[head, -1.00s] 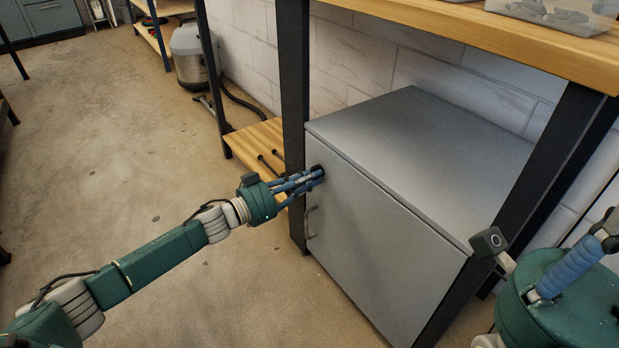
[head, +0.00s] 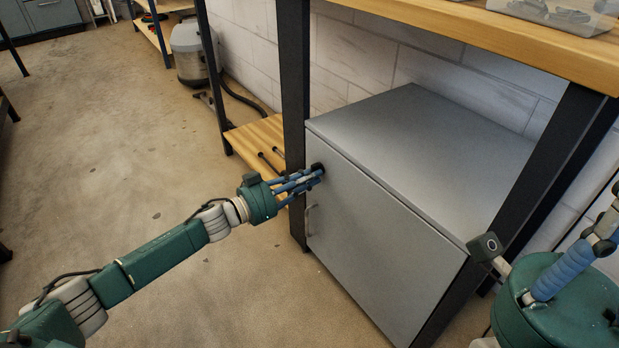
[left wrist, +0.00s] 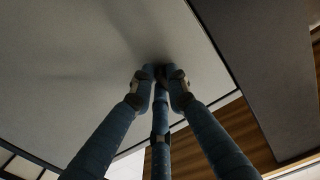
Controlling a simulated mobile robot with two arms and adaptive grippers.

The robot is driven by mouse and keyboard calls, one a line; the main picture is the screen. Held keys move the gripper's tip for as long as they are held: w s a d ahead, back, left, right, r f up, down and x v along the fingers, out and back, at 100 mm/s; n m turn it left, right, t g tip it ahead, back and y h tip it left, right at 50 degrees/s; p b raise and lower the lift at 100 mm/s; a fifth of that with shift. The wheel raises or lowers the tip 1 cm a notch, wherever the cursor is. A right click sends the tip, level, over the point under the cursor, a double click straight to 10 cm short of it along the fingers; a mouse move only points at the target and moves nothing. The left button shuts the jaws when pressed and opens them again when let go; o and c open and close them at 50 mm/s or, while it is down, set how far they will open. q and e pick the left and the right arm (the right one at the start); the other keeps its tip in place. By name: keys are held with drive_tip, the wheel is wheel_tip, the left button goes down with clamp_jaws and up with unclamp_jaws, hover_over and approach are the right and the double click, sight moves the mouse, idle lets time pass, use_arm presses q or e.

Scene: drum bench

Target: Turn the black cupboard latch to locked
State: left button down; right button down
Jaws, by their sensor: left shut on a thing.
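The grey cupboard (head: 385,240) stands under the bench with its door closed. The black latch (head: 317,168) is near the upper left corner of the door. My left gripper (head: 318,176) is at the latch, with its blue fingers shut on it. In the left wrist view the fingertips (left wrist: 162,78) close together against the door (left wrist: 100,50), and they hide most of the latch, so its angle cannot be told. My right gripper (head: 575,265) shows in part at the lower right, away from the cupboard; its fingertips are not clearly seen.
A curved door handle (head: 310,220) sits below the latch. A dark bench leg (head: 293,110) stands just left of the cupboard and another rises at its right. A low wooden shelf (head: 252,140) lies behind the left leg. The floor (head: 130,180) at left is clear.

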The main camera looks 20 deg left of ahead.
use_arm(q)
drive_tip(key=shift+w+d+r, duration=0.1)
drive_tip(key=shift+w+r, duration=0.05)
drive_tip(key=shift+r, duration=0.5)
drive_tip(key=c, duration=1.7)
unclamp_jaws()
drive_tip(key=shift+r, duration=0.1)
drive_tip(key=shift+o, duration=0.2)
drive_tip(key=v, duration=1.2)
drive_tip(key=shift+f, duration=0.25)
